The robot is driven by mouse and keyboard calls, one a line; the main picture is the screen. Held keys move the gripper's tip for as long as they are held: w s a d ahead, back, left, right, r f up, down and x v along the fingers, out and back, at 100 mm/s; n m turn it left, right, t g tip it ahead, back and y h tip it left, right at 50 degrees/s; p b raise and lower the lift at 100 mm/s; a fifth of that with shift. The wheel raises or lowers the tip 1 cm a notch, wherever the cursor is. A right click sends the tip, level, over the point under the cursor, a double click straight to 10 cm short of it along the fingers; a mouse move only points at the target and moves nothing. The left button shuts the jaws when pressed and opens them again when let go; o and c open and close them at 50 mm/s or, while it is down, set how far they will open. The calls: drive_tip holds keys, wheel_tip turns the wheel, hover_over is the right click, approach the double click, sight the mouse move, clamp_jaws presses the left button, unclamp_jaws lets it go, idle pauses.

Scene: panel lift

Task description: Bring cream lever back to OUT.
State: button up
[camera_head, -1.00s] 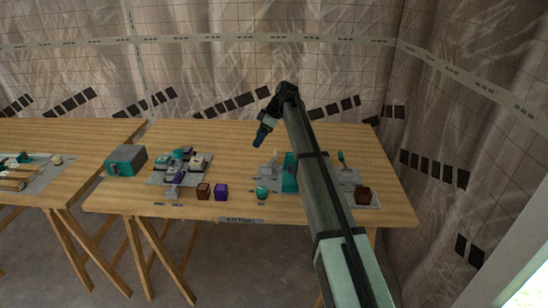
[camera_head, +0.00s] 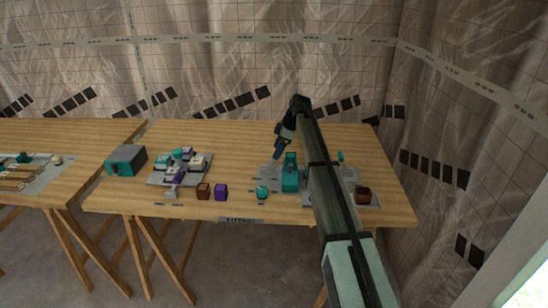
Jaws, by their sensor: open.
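My gripper (camera_head: 277,156) points down over the grey plate (camera_head: 265,174), just left of and behind the upright teal block (camera_head: 290,176). Its jaws are open, but the gap between the fingers is too small to see. A small pale upright piece, possibly the cream lever, showed at this spot earlier. It is now mostly hidden by my gripper or too small to make out, so I cannot tell its position or whether it is touched.
My arm covers part of the right side of the table (camera_head: 386,196). A teal-topped lever (camera_head: 341,157) and a brown object (camera_head: 362,195) stand right of it. A teal cup (camera_head: 262,191), purple block (camera_head: 221,192) and brown block (camera_head: 203,191) stand near the front edge.

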sight(271, 161)
drive_tip(key=shift+x, duration=2.35)
drive_tip(key=c, duration=1.4)
drive_tip(key=shift+r, duration=0.1)
